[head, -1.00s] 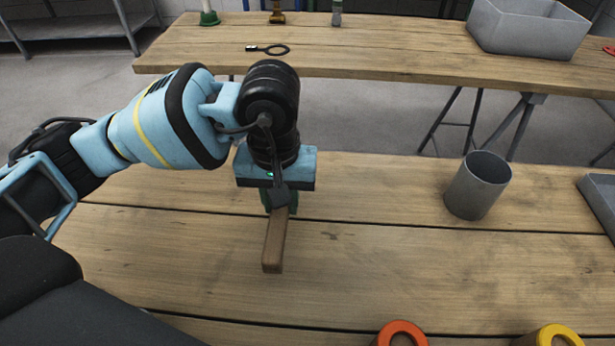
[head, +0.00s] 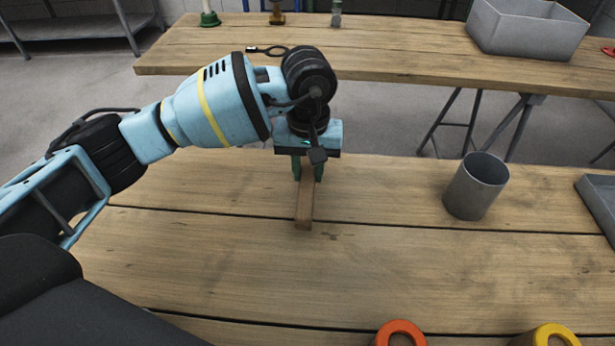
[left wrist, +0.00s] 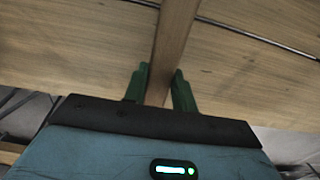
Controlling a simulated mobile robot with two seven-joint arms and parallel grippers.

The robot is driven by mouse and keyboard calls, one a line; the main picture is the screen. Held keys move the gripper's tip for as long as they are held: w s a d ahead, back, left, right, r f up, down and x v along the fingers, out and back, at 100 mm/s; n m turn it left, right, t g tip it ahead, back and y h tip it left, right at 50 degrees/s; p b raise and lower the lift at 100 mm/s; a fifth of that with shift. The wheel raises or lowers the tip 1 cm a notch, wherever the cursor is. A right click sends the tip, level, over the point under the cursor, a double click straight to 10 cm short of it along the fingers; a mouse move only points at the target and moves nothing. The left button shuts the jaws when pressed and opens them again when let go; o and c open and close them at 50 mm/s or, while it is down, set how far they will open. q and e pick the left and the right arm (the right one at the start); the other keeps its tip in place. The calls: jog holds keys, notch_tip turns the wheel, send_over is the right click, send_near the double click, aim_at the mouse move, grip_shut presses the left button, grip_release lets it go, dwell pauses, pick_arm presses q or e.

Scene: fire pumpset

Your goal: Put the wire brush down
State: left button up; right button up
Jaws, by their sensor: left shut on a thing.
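The wire brush (head: 304,206) shows as a long brown wooden bar that points toward the front of the bench. My left gripper (head: 307,172) is shut on it, with green fingers on both sides. In the left wrist view the brush (left wrist: 173,45) runs up between the two green fingertips of the gripper (left wrist: 160,82). The bristles are not visible. The brush is over the near wooden bench (head: 420,265), toward its back edge. I cannot tell whether it touches the wood. My right gripper is not in view.
A grey metal cup (head: 476,187) stands to the right on the near bench, with a grey tray (head: 598,200) at the right edge. Orange (head: 400,330) and yellow (head: 556,335) rings are at the front. The bench middle is clear. A far bench (head: 400,50) holds a grey bin (head: 527,30).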

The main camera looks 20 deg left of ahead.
aim_at(307, 172)
pick_arm(q)
jog(key=shift+s+f, duration=0.1)
jog(key=shift+f, duration=1.25)
jog(key=shift+f, duration=0.1)
jog(key=shift+f, duration=0.15)
jog(key=o, duration=1.1)
jog(key=shift+c, duration=0.2)
jog(key=shift+r, duration=0.2)
notch_tip(307, 172, up, 12)
jog(key=shift+r, duration=0.1)
